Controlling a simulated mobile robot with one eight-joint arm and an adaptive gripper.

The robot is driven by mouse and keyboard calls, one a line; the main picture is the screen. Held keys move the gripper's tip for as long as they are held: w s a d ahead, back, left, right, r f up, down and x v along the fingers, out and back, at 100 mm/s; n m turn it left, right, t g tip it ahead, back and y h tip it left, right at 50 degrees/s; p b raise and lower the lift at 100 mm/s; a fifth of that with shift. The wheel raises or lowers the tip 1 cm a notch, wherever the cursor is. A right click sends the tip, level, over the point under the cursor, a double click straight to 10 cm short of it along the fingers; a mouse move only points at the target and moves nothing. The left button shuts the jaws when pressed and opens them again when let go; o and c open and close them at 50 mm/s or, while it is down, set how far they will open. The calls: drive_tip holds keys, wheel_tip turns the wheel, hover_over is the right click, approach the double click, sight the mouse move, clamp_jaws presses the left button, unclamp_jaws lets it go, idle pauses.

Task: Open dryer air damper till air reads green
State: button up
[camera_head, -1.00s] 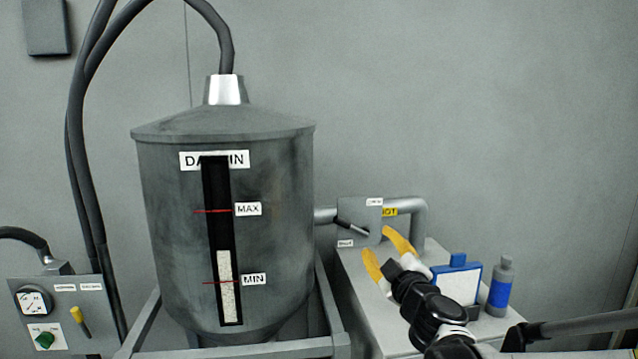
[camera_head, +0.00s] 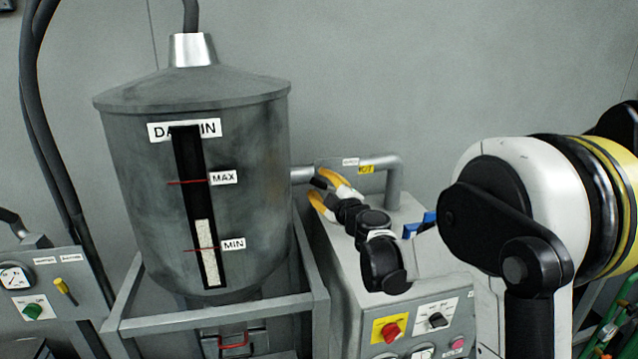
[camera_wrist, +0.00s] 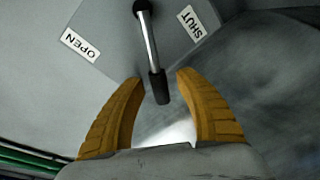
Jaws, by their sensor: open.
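The damper lever shows in the wrist view, with a black pivot at the top, a silver rod and a black grip (camera_wrist: 158,88). It lies between the OPEN label (camera_wrist: 80,45) on the left and the SHUT label (camera_wrist: 190,21) on the right. My gripper (camera_wrist: 160,78) is open, with one yellow finger on each side of the grip and a visible gap to each. In the head view my gripper (camera_head: 317,184) is at the damper plate (camera_head: 338,163) on the pipe and hides the lever. No air reading is legible.
The grey dryer cabinet (camera_head: 350,262) carries a red switch (camera_head: 391,330) and a black knob (camera_head: 437,320). The hopper (camera_head: 250,190) stands close on the left. A yellow HOT label (camera_head: 366,169) marks the pipe (camera_head: 393,185). A panel with a gauge (camera_head: 15,278) is far left.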

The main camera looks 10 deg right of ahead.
drive_tip(key=shift+w, duration=0.1)
clamp_jaws()
drive_tip(key=m+b, duration=0.1)
drive_tip(key=d+r+m+b, duration=0.1)
drive_tip(key=m, duration=0.1)
drive_tip(key=shift+d+r+t, duration=0.25)
drive_tip(key=shift+t, duration=0.05)
drive_tip(key=shift+d+r+m, duration=0.2)
drive_tip(key=shift+r+m, duration=0.2)
drive_tip(key=shift+m, duration=0.1)
unclamp_jaws()
drive_tip(key=v, duration=1.2)
